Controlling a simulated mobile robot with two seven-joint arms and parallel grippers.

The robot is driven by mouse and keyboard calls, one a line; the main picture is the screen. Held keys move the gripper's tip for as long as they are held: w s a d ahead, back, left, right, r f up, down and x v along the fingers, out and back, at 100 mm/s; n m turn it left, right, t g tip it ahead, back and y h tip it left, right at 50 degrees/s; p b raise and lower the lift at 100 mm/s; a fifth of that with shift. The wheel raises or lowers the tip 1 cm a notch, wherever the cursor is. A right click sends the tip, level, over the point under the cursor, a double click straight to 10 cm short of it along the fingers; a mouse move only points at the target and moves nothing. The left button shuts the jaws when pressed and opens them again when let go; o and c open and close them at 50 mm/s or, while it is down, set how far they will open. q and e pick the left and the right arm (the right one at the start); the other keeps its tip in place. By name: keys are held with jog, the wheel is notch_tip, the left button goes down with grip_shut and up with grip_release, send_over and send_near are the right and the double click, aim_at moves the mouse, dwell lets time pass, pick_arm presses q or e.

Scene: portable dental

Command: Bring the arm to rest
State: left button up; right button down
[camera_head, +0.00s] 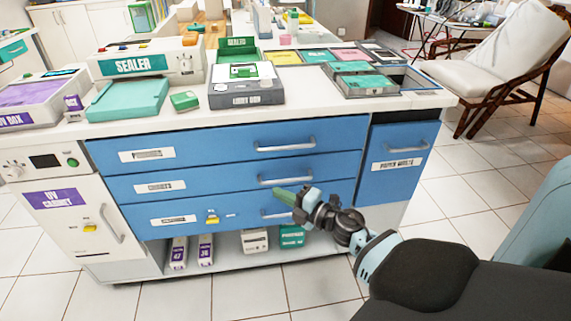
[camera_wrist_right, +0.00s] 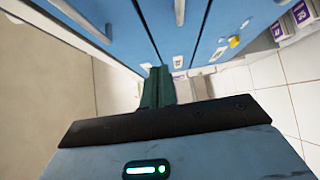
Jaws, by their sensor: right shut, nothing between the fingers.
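My right gripper (camera_head: 285,197) shows in the head view in front of the lowest blue drawer (camera_head: 160,218), near that drawer's handle. Its green fingers are together and hold nothing. In the right wrist view the shut fingers (camera_wrist_right: 158,85) point toward the blue drawer fronts (camera_wrist_right: 200,20), seen at a turned angle. My right arm (camera_head: 345,230) reaches in from the lower right, in front of the cabinet. My left gripper does not show in either view.
The counter (camera_head: 310,110) carries a sealer (camera_head: 150,62), a grey box (camera_head: 246,95) and trays (camera_head: 362,84). A paper waste bin front (camera_head: 398,160) is at the right. Boxes stand on the low shelf (camera_head: 220,262). A reclining chair (camera_head: 490,65) stands behind right. Tiled floor is clear in front.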

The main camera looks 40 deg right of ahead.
jog(key=shift+s+d, duration=0.1)
jog(key=shift+s, duration=0.35)
